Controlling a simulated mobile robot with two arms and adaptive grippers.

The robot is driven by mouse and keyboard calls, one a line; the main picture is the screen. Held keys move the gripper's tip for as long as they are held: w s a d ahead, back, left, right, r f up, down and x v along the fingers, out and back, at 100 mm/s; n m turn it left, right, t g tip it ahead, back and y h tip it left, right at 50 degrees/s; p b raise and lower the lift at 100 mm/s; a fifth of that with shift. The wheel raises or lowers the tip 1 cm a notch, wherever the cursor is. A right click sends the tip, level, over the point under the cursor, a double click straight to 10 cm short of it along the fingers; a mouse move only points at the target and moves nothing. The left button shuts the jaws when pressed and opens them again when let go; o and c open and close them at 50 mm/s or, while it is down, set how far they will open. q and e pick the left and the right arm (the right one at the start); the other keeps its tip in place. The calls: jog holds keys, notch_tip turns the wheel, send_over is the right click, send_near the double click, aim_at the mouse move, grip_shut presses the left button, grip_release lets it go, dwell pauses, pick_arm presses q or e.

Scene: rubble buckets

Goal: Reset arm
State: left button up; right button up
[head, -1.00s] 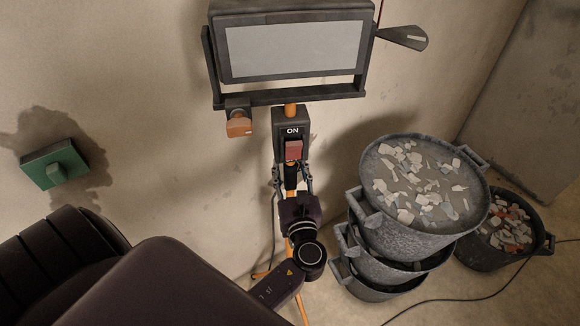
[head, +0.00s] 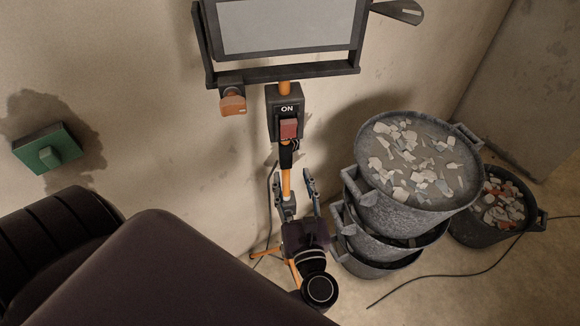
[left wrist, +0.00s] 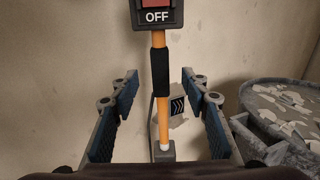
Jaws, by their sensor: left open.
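My left gripper (head: 293,184) is open and empty, below the switch box (head: 286,112) of a work lamp (head: 285,30). The box has a red rocker switch (head: 288,128) and shows "ON" at its top; "OFF" shows at its lower edge in the left wrist view (left wrist: 157,16). In that view the open fingers of the left gripper (left wrist: 159,97) stand on either side of the orange pole (left wrist: 162,125) with its black sleeve (left wrist: 160,73), apart from it. My right gripper is not in view.
Stacked grey buckets (head: 405,205) stand close to the right of my gripper, the top one full of rubble. Another rubble bucket (head: 470,236) stands farther right. A cable (head: 440,275) crosses the floor. A green wall box (head: 47,148) is at left.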

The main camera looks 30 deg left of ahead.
pick_arm(q)
jog(key=shift+s+d, duration=0.2)
jog(key=shift+s, duration=0.05)
dwell(0.3)
jog(key=s+d+f+n+g+h+b, duration=0.1)
jog(key=s+f+n+g+h, duration=0.15)
jog(key=f, duration=1.05)
jog(key=s+d+f+n+g+h+b, duration=0.1)
jog(key=s+f+n+g+h+b, duration=0.2)
jog(key=f, duration=1.1)
jog(key=s+d+f+n+g+h, duration=0.15)
jog(key=s+f, duration=0.35)
jog(key=f, duration=0.8)
jog(key=s+a+f+n+g+h+b, duration=0.3)
jog(key=s+f+n, duration=1.5)
jog(key=s, duration=0.6)
notch_tip(320, 180, down, 2)
jog(key=shift+f+g+h+b, duration=0.2)
jog(key=shift+g+h+b, duration=0.35)
jog(key=shift+g+h, duration=0.55)
